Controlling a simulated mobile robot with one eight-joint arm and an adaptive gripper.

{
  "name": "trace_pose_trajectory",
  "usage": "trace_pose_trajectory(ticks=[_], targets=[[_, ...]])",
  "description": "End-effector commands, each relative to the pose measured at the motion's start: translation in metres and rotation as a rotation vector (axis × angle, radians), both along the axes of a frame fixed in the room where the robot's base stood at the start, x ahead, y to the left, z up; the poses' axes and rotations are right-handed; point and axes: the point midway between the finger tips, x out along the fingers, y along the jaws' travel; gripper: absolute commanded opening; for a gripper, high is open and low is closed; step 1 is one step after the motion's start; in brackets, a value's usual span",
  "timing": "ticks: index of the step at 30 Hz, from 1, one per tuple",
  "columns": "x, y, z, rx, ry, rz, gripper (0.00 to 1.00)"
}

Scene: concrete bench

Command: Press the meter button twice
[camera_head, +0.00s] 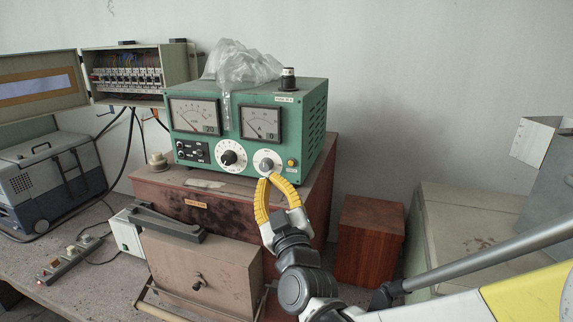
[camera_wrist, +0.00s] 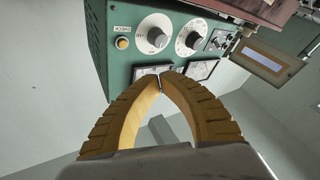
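The green meter box (camera_head: 305,135) stands on a reddish-brown chest, its front facing me. A small yellow button (camera_head: 291,162) sits at the lower right of its front, right of a white-ringed grey knob. The button also shows in the wrist view (camera_wrist: 122,43), where the panel appears upside down beside a "CHECK" label. My gripper (camera_head: 268,179) has yellow ribbed fingers with the tips together and nothing between them. In the head view the tips overlap the lower edge of the right knob, left of and below the button. Contact with the panel cannot be told.
The right knob (camera_head: 266,162) and left dial (camera_head: 230,157) are beside the button. Crumpled clear plastic (camera_head: 240,62) lies on top of the meter. A brown box (camera_head: 200,270) stands in front, and a red-brown wooden block (camera_head: 370,240) stands to the right.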

Motion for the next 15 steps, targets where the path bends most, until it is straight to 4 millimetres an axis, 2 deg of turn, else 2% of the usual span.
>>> trace_pose_trajectory(ticks=[9,15], targets=[[0.043,-0.017,0.0,-0.002,0.0,-0.003,0.0],[0.063,-0.024,-0.001,-0.001,0.001,-0.002,0.0]])
